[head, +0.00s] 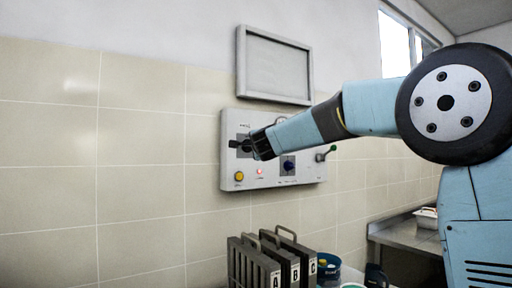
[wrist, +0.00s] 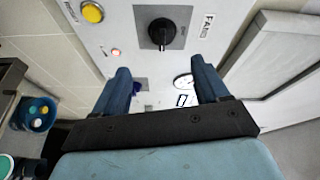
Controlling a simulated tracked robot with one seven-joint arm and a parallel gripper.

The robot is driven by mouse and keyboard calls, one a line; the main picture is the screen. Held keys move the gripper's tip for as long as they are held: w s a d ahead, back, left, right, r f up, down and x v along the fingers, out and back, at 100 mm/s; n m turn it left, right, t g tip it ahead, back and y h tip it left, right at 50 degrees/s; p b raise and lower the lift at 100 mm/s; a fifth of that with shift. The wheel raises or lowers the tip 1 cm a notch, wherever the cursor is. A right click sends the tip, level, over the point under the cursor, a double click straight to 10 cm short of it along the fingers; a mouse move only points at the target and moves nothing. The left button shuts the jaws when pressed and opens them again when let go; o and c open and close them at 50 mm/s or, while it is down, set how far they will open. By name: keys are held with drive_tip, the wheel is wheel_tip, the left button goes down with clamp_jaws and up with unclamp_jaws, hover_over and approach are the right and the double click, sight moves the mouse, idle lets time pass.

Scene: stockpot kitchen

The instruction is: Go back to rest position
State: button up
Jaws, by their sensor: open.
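My gripper (head: 259,143) is in front of the left part of a light grey control panel (head: 230,172) on the tiled wall. In the wrist view its two blue fingers (wrist: 160,68) are spread apart with nothing between them. A black rotary knob (wrist: 162,33) on a grey plate, beside a FAN label, shows beyond the fingertips and looks clear of them. The knob (head: 238,144) shows just left of my gripper in the head view. My arm reaches out from the right; it hides part of the panel.
A grey frame (head: 274,66) hangs above. Lettered dark folders (head: 262,265) and a blue tub (head: 328,268) stand below. A metal counter (head: 398,236) is at right.

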drive_tip(key=shift+s+d, duration=0.1)
drive_tip(key=shift+s, duration=0.35)
drive_tip(key=s+d+f+n+g+h, duration=0.1)
drive_tip(key=s+d+f+n+g, duration=0.3)
drive_tip(key=s+d+f, duration=0.4)
drive_tip(key=s+d+f+n+g+h, duration=0.1)
drive_tip(key=s+d+f+n+g, duration=0.3)
drive_tip(key=s, duration=1.8)
drive_tip(key=s+d+f+n+g+h, duration=0.1)
drive_tip(key=s+d+f+n+g, duration=0.2)
drive_tip(key=s+d+f, duration=1.1)
wheel_tip(320, 180, down, 4)
drive_tip(key=shift+s+r+n+g+h, duration=0.15)
drive_tip(key=shift+s+n+g+h, duration=0.25)
drive_tip(key=shift+s+n, duration=0.55)
drive_tip(key=shift+w+n, duration=0.25)
drive_tip(key=shift+w, duration=0.05)
